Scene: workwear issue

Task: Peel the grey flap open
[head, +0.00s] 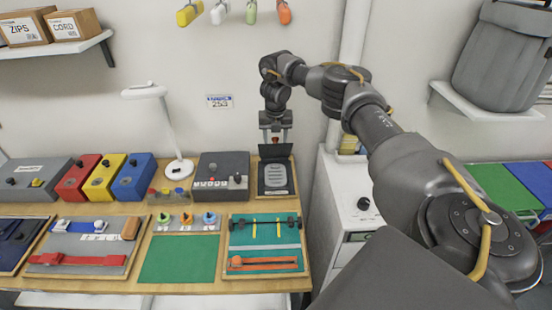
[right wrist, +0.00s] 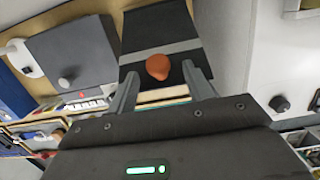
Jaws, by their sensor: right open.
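A dark board (head: 262,190) with a grey, lined flap-like piece (head: 277,178) lies at the right end of the table. A dark panel (head: 275,150) stands upright at its back edge. My right gripper (head: 276,138) points down just above and behind this panel, open. In the right wrist view a dark panel (right wrist: 140,40) with a grey strip lies beyond the fingertips. A rounded orange-brown knob or tab (right wrist: 157,67) shows between the two open fingers, with no clear contact. I cannot tell which part the knob is fixed to. My left gripper is not in view.
A grey box with knobs (head: 222,172) stands left of the board, and a white lamp (head: 180,170) beyond it. A board with green cloth and an orange strap (head: 265,250) lies in front. A white cabinet (head: 345,195) stands close on the right.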

